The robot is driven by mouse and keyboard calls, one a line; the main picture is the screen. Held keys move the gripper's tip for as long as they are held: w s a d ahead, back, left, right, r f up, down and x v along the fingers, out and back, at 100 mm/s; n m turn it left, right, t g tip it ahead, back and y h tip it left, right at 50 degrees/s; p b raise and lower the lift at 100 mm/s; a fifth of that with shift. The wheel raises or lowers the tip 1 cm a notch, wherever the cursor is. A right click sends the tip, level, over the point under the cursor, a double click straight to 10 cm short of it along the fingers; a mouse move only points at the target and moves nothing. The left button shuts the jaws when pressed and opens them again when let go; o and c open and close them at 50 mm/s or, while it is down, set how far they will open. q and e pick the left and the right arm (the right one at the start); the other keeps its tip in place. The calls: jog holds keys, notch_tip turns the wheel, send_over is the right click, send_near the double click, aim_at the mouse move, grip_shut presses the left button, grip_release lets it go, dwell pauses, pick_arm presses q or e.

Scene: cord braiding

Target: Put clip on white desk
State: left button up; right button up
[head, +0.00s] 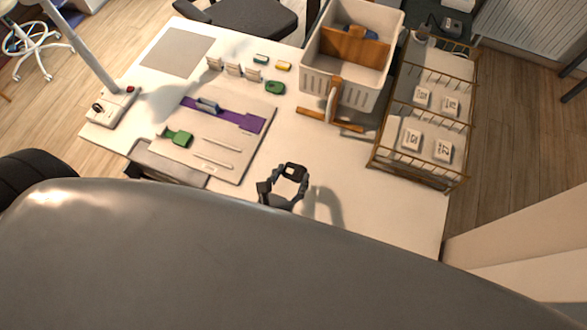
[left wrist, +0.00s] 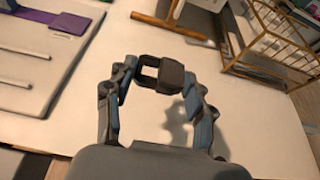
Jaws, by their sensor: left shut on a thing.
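My left gripper (head: 286,182) is over the front middle part of the white desk (head: 345,180). Its fingers are closed around a small dark, squarish piece, which looks like the clip (head: 293,170). In the left wrist view the clip (left wrist: 163,72) sits between the two fingertips (left wrist: 160,76) and has an opening on its left side. The gripper casts a shadow on bare desktop to its right, so it seems to be above the surface; the exact height I cannot tell. My right gripper is not in view.
A board (head: 238,150) with a purple strip (head: 240,118) and a green piece (head: 178,137) lies left of the gripper. A white bin (head: 318,82), a wooden stand (head: 333,105) and a wire rack (head: 418,174) with white packets stand behind. Bare desk lies right of the gripper.

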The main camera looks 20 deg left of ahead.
aim_at(293, 174)
pick_arm(q)
jog(key=w+f, duration=0.2)
jog(key=f, duration=0.1)
jog(key=w+f+b, duration=0.1)
jog(key=shift+a+f, duration=0.2)
jog(key=shift+f, duration=0.05)
jog(key=f+b, duration=0.1)
jog(key=f, duration=0.1)
jog(key=f+b, duration=0.1)
jog(key=shift+w+f, duration=0.4)
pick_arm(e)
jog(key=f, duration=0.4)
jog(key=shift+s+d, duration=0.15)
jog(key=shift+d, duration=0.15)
pick_arm(q)
jog(key=shift+f, duration=0.1)
jog(key=o, duration=0.8)
jog(key=shift+c, duration=0.2)
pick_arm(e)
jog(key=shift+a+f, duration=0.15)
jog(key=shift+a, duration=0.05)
